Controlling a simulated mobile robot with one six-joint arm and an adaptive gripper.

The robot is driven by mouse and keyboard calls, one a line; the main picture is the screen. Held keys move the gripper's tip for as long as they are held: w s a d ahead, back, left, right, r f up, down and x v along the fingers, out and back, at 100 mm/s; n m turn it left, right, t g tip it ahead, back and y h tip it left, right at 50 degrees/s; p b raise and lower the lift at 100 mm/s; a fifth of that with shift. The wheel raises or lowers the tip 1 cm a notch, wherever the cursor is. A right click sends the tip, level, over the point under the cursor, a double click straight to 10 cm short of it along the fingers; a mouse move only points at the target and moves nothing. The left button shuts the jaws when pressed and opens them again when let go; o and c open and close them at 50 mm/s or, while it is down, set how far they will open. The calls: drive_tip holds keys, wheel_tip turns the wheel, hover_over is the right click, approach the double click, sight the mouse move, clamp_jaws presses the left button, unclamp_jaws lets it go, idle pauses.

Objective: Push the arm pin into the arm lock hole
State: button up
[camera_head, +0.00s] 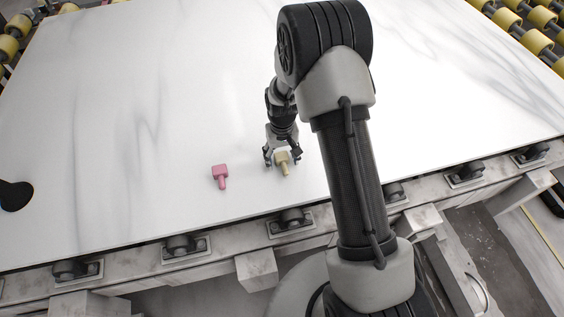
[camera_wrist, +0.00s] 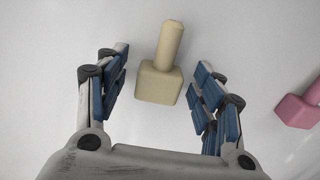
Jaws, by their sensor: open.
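A cream-yellow pin with a block-shaped head and a round shaft (camera_head: 283,161) lies on the white slab. In the wrist view the yellow pin (camera_wrist: 158,84) sits between the two blue-padded fingers, its shaft pointing away from my gripper. A pink pin of similar shape (camera_head: 221,175) lies to its left in the head view; its head shows at the right edge of the wrist view (camera_wrist: 298,110). My gripper (camera_head: 282,160) is open around the yellow pin's head, with a gap on each side. I cannot make out the lock hole.
The white marble slab (camera_head: 130,110) is broad and mostly clear. A dark rounded object (camera_head: 15,195) is at its left edge. Roller brackets (camera_head: 290,220) line the near edge, and yellow rollers (camera_head: 530,38) stand at the back corners.

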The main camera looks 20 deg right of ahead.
drive_tip(key=shift+c, duration=0.4)
drive_tip(key=c, duration=1.2)
